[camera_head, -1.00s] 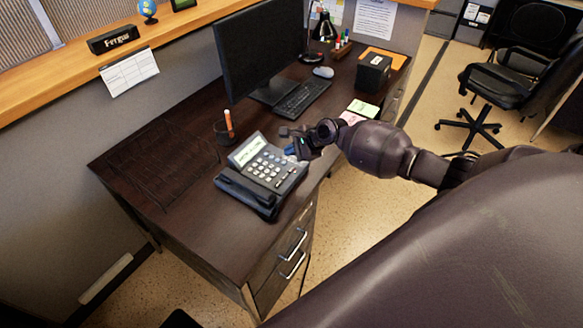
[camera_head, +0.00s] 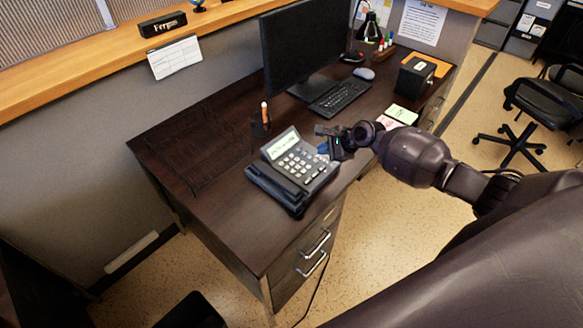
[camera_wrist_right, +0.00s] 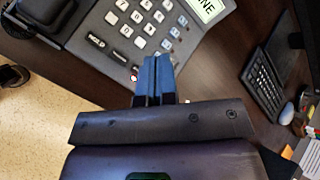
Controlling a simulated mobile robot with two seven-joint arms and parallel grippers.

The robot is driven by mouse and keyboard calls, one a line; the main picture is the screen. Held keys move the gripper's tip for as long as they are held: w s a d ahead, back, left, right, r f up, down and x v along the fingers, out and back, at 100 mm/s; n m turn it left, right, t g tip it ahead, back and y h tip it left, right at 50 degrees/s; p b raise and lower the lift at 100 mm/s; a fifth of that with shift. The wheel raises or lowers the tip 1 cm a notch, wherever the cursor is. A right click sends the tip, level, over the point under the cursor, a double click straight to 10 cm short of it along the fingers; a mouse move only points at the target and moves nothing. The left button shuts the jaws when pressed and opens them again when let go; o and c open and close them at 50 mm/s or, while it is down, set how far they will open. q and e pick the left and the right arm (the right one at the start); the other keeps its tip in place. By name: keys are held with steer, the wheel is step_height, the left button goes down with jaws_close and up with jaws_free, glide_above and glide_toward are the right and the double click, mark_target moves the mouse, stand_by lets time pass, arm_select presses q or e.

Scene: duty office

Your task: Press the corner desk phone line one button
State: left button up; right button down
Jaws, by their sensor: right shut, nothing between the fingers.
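The desk phone (camera_head: 293,168) sits near the front corner of the dark desk (camera_head: 235,224), its handset on its left side and its screen (camera_head: 284,144) lit. My right gripper (camera_head: 323,143) is at the phone's right edge, beside the keypad, with closed fingers. The line one button's label is too small to read. My left gripper is not in view.
A pen cup (camera_head: 261,128), a monitor (camera_head: 314,45), a keyboard (camera_head: 338,97) and a mouse (camera_head: 364,73) stand behind the phone. Sticky notes (camera_head: 402,114) and a black box (camera_head: 416,76) are at the right. The desk's left part is clear.

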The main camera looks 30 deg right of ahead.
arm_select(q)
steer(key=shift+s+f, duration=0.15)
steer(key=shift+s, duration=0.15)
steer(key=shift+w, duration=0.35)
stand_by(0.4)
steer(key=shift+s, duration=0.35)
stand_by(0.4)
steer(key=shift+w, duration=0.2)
